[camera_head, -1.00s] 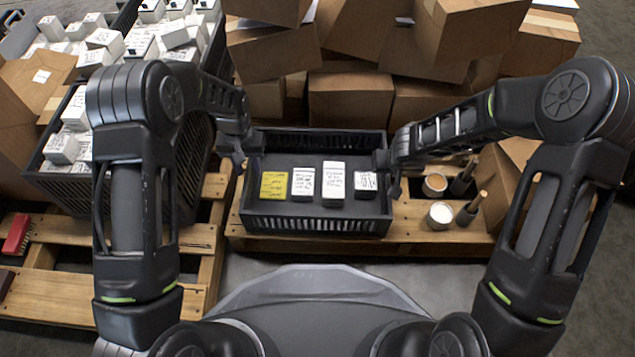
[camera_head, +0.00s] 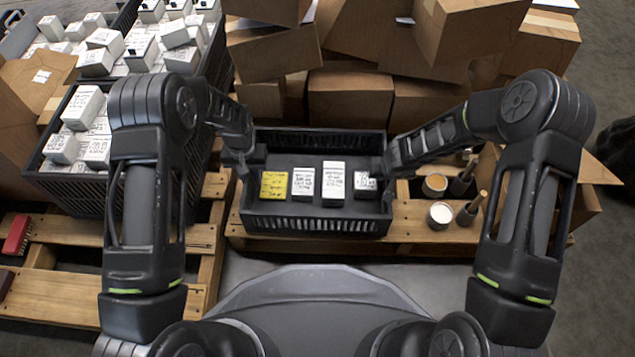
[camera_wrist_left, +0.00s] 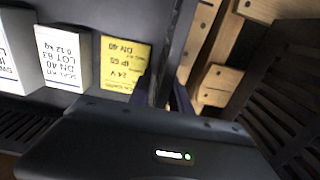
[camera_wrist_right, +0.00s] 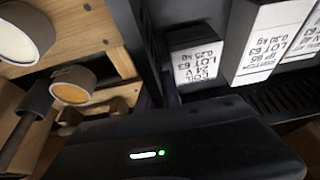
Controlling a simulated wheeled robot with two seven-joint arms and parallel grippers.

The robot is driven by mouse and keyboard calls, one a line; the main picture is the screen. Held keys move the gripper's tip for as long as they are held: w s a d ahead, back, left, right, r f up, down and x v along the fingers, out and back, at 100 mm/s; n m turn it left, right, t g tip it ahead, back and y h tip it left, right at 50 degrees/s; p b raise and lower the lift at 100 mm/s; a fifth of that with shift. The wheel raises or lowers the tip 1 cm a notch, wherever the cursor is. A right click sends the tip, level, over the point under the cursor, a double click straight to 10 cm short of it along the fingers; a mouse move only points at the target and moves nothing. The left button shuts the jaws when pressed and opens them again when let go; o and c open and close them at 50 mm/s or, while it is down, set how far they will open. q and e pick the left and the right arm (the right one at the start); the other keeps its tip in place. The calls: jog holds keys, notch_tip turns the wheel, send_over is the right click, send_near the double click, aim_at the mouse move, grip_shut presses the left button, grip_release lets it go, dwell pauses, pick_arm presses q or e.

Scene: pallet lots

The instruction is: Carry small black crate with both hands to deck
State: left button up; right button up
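The small black crate (camera_head: 318,223) sits level on a wooden pallet in front of me. It holds a yellow-labelled box (camera_head: 273,185) and white boxes (camera_head: 333,180) in a row. My left gripper (camera_head: 241,160) is at the crate's left end wall, with its fingers close about the wall in the left wrist view (camera_wrist_left: 168,92). My right gripper (camera_head: 387,165) is at the right end wall; in the right wrist view the wall (camera_wrist_right: 138,40) runs down to it. The fingers are dark against the dark crate, so their grip is unclear. I cannot tell which surface is the deck.
Cardboard boxes (camera_head: 350,100) are piled close behind the crate. A large black crate of white boxes (camera_head: 75,190) stands at left. Cups with white and orange tops (camera_head: 440,213) and handled tools (camera_head: 470,208) sit right of the crate. A red object (camera_head: 17,234) lies far left on a pallet (camera_head: 70,295).

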pick_arm(q)
grip_shut()
dwell(1.3)
